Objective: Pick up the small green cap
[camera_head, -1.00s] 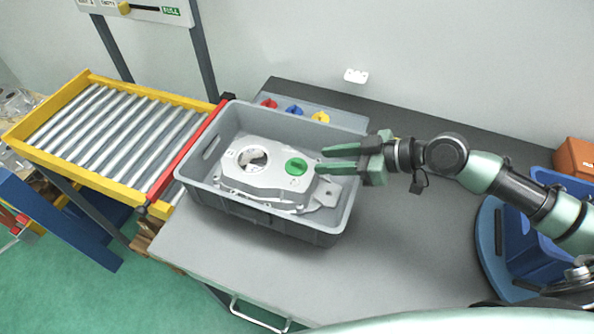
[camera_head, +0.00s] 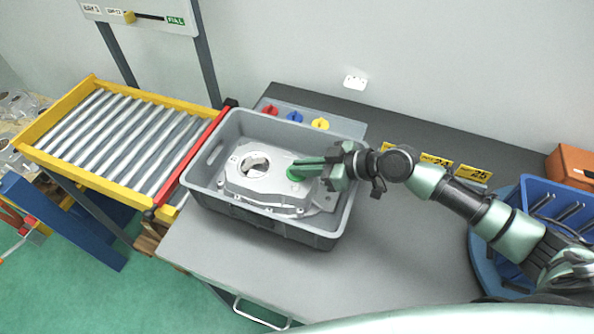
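The small green cap (camera_head: 294,175) sits on top of a silver aluminium casting (camera_head: 254,184), which lies in a grey crate (camera_head: 268,222). My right gripper (camera_head: 298,167) reaches in from the right, its green fingers over the cap and hiding part of it. The two fingers show as separate bars with a narrow gap. I cannot tell whether they touch the cap. My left gripper is not in view.
Red (camera_head: 270,110), blue (camera_head: 294,117) and yellow (camera_head: 320,124) caps lie behind the crate. A roller conveyor (camera_head: 107,137) stands at left, a blue bin (camera_head: 538,202) at right. The grey tabletop (camera_head: 400,250) in front is clear.

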